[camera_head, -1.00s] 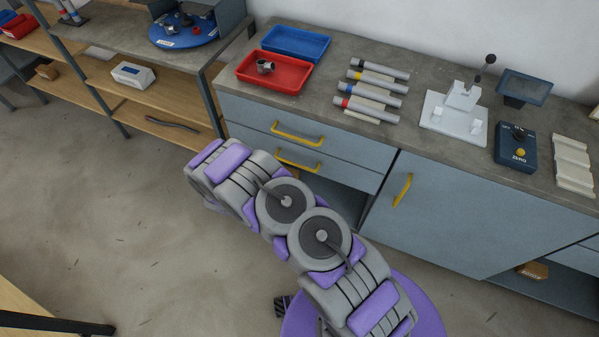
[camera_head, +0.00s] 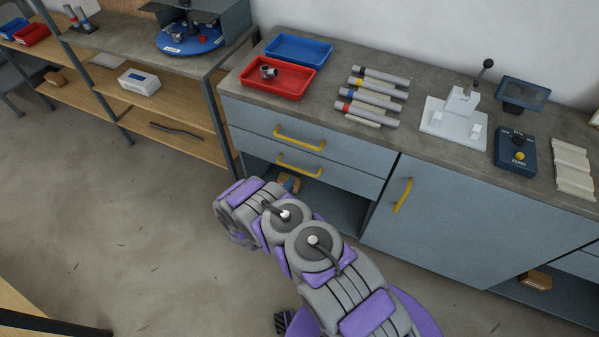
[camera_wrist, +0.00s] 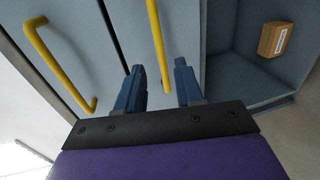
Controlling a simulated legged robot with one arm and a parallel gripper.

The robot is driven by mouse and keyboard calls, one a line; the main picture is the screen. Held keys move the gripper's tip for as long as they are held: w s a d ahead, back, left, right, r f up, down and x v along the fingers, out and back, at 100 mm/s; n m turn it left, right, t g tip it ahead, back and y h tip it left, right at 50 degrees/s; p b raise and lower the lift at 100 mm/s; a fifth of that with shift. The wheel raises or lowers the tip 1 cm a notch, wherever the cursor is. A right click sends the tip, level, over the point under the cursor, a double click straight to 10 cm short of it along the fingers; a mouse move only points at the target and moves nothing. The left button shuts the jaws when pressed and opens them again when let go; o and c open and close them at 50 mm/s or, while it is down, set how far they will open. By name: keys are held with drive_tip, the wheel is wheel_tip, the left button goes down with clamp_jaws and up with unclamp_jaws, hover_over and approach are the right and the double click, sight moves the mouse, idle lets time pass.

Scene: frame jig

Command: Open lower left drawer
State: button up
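The lower left drawer is a grey-blue front with a yellow bar handle (camera_head: 299,165), below the upper drawer and its own yellow handle (camera_head: 299,138). Both drawers look shut. In the wrist view the view is turned, and the lower handle (camera_wrist: 156,45) runs down between the two blue fingers of my gripper (camera_wrist: 158,84). The fingers are apart, one on each side of the bar, and I see no clear contact. The upper handle (camera_wrist: 60,65) lies left of the gripper. In the head view my arm hides most of the gripper.
An open compartment below the drawers holds a brown box (camera_wrist: 275,39). A cabinet door with a yellow handle (camera_head: 402,195) is to the right. The counter above carries a red tray (camera_head: 278,80), a blue tray (camera_head: 298,49) and several tubes. Floor on the left is clear.

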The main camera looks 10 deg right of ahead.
sight(300, 170)
drive_tip(key=b+x, duration=0.2)
drive_tip(key=x, duration=0.8)
drive_tip(key=shift+w+d, duration=0.15)
drive_tip(key=shift+w, duration=0.15)
clamp_jaws()
